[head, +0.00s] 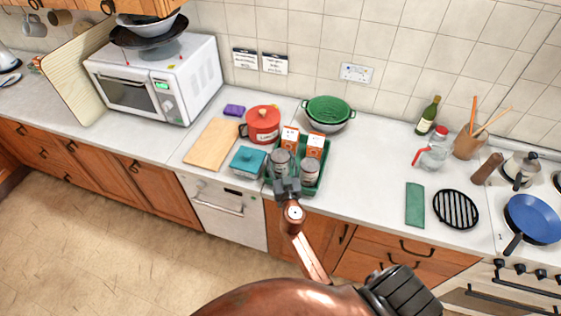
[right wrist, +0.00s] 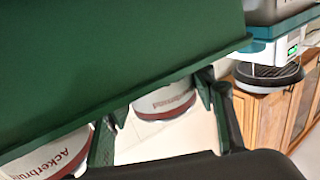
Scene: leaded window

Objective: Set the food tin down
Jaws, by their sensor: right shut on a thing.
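My right gripper (head: 286,184) is at the near edge of the green tray (head: 318,186). It is shut on a food tin (head: 280,160), the left one of two. The right wrist view, upside down, shows this tin (right wrist: 163,101) between my fingers, with the tray's dark green wall (right wrist: 110,50) hiding part of it. The tin looks upright; I cannot tell whether its base touches the tray floor. A second tin (head: 310,172) stands just right of it in the tray. My left gripper is out of view.
Two orange-and-white cartons (head: 289,138) stand behind the tins. A teal dish (head: 248,161) is close on the left, with a red pot (head: 263,123) behind it. A green colander (head: 328,109) sits behind the tray. Counter right of the tray is clear up to the green cloth (head: 415,205).

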